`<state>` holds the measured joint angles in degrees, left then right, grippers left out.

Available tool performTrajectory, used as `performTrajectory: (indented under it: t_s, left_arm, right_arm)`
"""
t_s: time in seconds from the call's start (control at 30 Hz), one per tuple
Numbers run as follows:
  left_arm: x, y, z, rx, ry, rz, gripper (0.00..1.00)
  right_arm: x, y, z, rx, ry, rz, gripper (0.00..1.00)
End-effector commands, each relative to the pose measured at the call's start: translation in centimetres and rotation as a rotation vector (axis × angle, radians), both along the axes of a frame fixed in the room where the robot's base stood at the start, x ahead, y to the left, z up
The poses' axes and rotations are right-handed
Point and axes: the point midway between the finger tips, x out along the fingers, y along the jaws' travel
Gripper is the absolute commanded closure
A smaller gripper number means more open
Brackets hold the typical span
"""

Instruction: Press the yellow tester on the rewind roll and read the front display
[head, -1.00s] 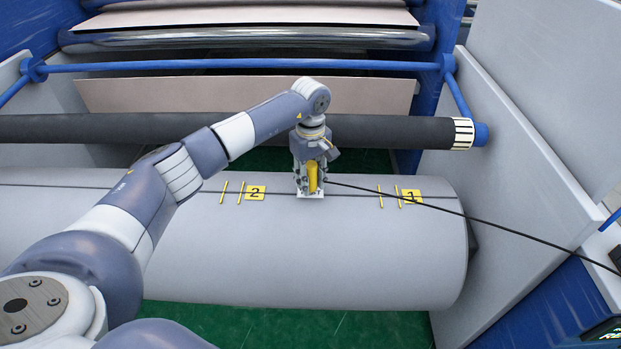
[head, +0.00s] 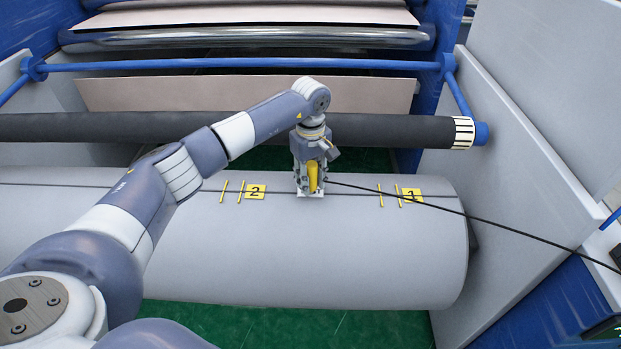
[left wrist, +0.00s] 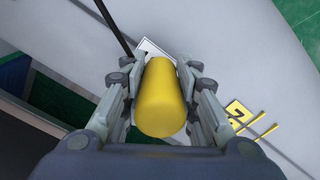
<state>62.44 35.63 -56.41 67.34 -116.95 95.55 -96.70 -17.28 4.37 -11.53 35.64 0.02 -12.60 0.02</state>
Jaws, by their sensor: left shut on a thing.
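The rewind roll (head: 330,250) is a large pale grey cylinder lying across the head view, with a dark line along its top. The yellow tester (head: 313,177) stands on the top of the roll, between the yellow labels 2 (head: 255,192) and 1 (head: 412,196). My left gripper (head: 310,183) points down and is shut on the tester; the left wrist view shows the yellow body (left wrist: 162,100) between its two fingers. A white plate (left wrist: 152,47) shows at the tester's foot against the roll. My right gripper is not in view. The front display cannot be made out.
A black cable (head: 480,220) runs from the tester to the right side. A dark roller (head: 400,130) and a blue bar (head: 250,66) cross behind the roll. A pale side wall (head: 530,150) stands at the right. Green floor (head: 290,325) shows in front.

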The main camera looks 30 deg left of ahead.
Motion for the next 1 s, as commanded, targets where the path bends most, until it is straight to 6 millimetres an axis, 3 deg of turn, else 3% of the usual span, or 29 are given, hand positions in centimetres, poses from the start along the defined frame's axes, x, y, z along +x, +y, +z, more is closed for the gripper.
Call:
performTrajectory:
  t_s: [0.23,1.0]
  left_arm:
    - [-0.2,0.0,0.3,0.001,0.008,-0.001,1.0]
    - [0.0,0.0,6.8,0.0,0.001,-0.001,1.0]
  right_arm:
    - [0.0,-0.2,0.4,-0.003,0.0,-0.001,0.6]
    - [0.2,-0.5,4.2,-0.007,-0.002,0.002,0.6]
